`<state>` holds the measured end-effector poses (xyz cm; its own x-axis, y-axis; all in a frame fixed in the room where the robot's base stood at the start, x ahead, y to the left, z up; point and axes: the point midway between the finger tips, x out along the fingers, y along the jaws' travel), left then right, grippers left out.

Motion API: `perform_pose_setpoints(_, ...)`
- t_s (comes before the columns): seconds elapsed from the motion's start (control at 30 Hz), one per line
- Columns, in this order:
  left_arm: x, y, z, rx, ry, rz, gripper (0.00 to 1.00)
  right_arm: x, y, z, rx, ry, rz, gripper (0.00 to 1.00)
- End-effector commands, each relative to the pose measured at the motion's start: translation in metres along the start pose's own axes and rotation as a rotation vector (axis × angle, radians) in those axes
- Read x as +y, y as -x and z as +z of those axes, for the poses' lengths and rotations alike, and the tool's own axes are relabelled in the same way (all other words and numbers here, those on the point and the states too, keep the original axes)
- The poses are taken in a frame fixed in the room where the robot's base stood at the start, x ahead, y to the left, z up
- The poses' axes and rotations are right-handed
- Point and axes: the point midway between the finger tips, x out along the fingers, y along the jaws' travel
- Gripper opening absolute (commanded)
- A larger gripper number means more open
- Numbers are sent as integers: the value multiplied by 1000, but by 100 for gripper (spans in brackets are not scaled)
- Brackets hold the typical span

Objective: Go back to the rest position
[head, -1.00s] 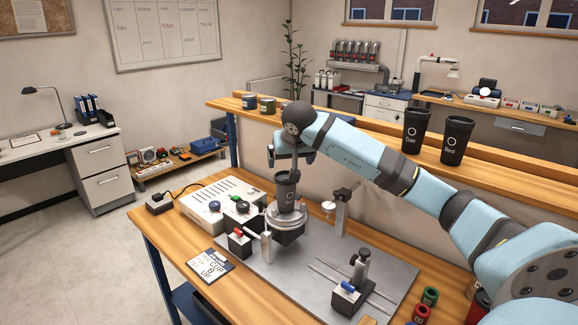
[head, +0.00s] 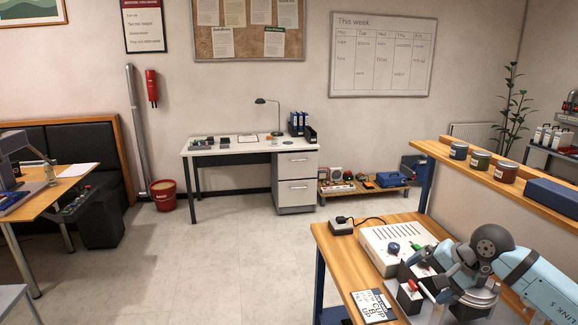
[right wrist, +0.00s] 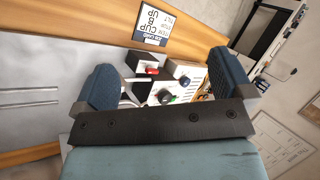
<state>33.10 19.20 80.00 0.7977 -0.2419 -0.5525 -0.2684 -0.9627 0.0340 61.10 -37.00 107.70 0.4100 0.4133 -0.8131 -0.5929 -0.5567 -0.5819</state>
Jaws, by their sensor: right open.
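My right gripper (head: 445,275) is at the lower right of the head view, in front of the laser marker's round fixture (head: 480,297) on the workbench (head: 338,262). In the right wrist view my right gripper (right wrist: 163,75) shows two blue-padded fingers wide apart with nothing held between them. The white control box (head: 385,245) and an instruction card (head: 373,306) are beside it on the bench. My arm and gripper cover part of the fixture; no cup shows there. My left gripper is not in view.
A raised wooden shelf (head: 425,147) with several tins and a blue box (head: 552,196) runs behind the bench. A white desk (head: 225,147) stands at the back wall. Open floor (head: 190,260) lies left of the bench.

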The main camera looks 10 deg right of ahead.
Motion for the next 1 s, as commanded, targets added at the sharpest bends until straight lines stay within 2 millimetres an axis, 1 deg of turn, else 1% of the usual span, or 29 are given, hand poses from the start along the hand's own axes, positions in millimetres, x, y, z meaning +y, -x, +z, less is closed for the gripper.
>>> perform_pose_setpoints(0.03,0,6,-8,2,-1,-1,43,-6,-18,36,-130,-136,-84,98)
perform_pose_setpoints(0.07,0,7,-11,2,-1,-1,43,-10,-28,57,-214,-238,-139,98)
perform_pose_setpoints(0.1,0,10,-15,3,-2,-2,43,-15,-38,86,-337,-399,-207,98)
perform_pose_setpoints(0.17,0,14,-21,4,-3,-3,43,-23,-47,124,-529,-670,-296,98)
perform_pose_setpoints(0.2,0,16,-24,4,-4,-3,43,-28,-49,145,-655,-863,-342,98)
perform_pose_setpoints(0.27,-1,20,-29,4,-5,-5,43,-32,-49,169,-843,-1168,-389,98)
perform_pose_setpoints(0.3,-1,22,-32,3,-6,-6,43,-33,-49,181,-966,-1381,-409,98)
perform_pose_setpoints(0.37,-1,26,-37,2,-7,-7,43,-29,-48,192,-1144,-1712,-422,98)
perform_pose_setpoints(0.4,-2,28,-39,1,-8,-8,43,-23,-49,197,-1260,-1940,-419,98)
perform_pose_setpoints(0.47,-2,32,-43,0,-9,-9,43,-8,-53,202,-1425,-2291,-400,98)
perform_pose_setpoints(0.5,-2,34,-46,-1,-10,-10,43,7,-58,205,-1530,-2530,-380,98)
perform_pose_setpoints(0.53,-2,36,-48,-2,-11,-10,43,19,-62,208,1575,2660,353,98)
perform_pose_setpoints(0.57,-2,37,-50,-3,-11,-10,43,33,-67,212,1457,2514,291,98)
perform_pose_setpoints(0.6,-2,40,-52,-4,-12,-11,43,54,-74,220,1308,2320,220,98)
perform_pose_setpoints(0.63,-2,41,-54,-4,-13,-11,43,70,-80,227,1201,2177,176,98)
perform_pose_setpoints(0.67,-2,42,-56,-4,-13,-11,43,86,-86,235,1101,2038,140,98)
perform_pose_setpoints(0.7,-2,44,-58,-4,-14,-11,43,107,-92,248,979,1862,98,98)
perform_pose_setpoints(0.8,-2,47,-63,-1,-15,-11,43,148,-104,279,752,1522,36,98)
perform_pose_setpoints(0.9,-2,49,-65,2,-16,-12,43,172,-110,303,618,1312,9,98)
perform_pose_setpoints(1.0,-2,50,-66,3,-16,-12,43,183,-113,315,555,1210,-3,98)
